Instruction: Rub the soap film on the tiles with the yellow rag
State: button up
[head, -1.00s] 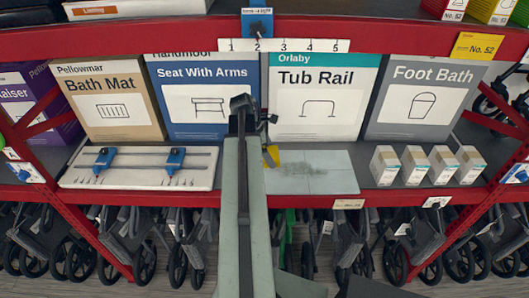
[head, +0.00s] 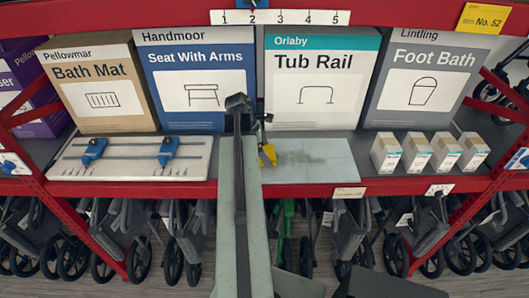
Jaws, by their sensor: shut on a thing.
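The tiles (head: 330,172) are a pale grey slab lying on the shelf, with thin joint lines. The soap film (head: 297,157) is a darker, blurry grey smear on their upper middle part. The yellow rag (head: 268,154) is a small folded piece at the left edge of the tiles, left of the film. My gripper (head: 264,141) is shut on the rag and points down from the end of my arm. My arm hides the space just left of the tiles. I cannot tell whether the rag touches the tiles.
A white board with two blue clamps (head: 130,158) lies to the left. Several small boxes (head: 416,152) stand to the right of the tiles. Large boxes, including the Tub Rail box (head: 318,85), stand behind. The red shelf edge (head: 400,186) runs in front, with folded wheeled frames below.

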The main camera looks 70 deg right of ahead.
aim_at(274, 152)
jog(key=shift+f+b, duration=1.05)
jog(key=shift+s, duration=0.2)
jog(key=shift+s+d+r, duration=0.1)
jog(key=shift+s+d, duration=0.2)
jog(key=shift+s, duration=0.4)
jog(key=shift+s+d+r, duration=0.1)
jog(key=shift+s+d, duration=0.15)
jog(key=shift+s, duration=0.45)
jog(key=shift+s+d, duration=0.1)
jog(key=shift+s, duration=0.1)
jog(key=shift+s+d+f, duration=0.1)
jog(key=shift+s+d, duration=0.15)
jog(key=shift+s, duration=0.45)
jog(key=shift+s+d+f, duration=0.1)
jog(key=shift+s+d, duration=0.15)
jog(key=shift+s, duration=0.55)
jog(key=shift+s+d, duration=0.1)
